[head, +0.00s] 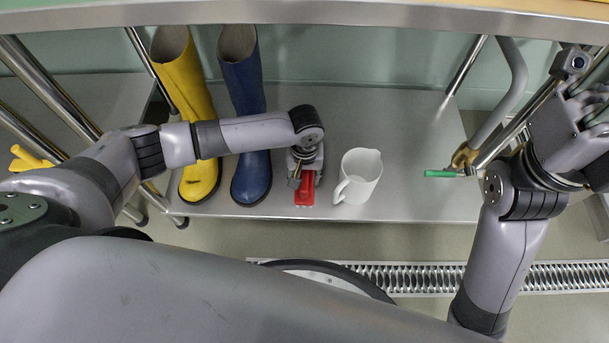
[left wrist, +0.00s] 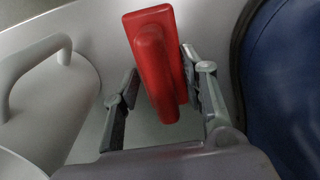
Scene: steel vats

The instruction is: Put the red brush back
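The red brush (head: 305,190) is on the steel shelf (head: 410,150) in the head view, between the blue boot and the white jug. My left gripper (head: 304,178) is over it, pointing down, and hides part of it. In the left wrist view the brush (left wrist: 155,65) shows its red handle between my two fingers. The fingers are apart. A gap shows between the left finger and the brush; the right finger is close beside it, and I cannot tell whether it touches. My right gripper (head: 590,105) is at the upper right, its fingers unclear.
The white jug (head: 358,175) stands just right of the brush. The blue boot (head: 248,120) and yellow boot (head: 187,110) stand to its left. A pipe with a green-handled valve (head: 440,173) is near my right arm. A steel edge (head: 350,12) runs above. The shelf right of the jug is clear.

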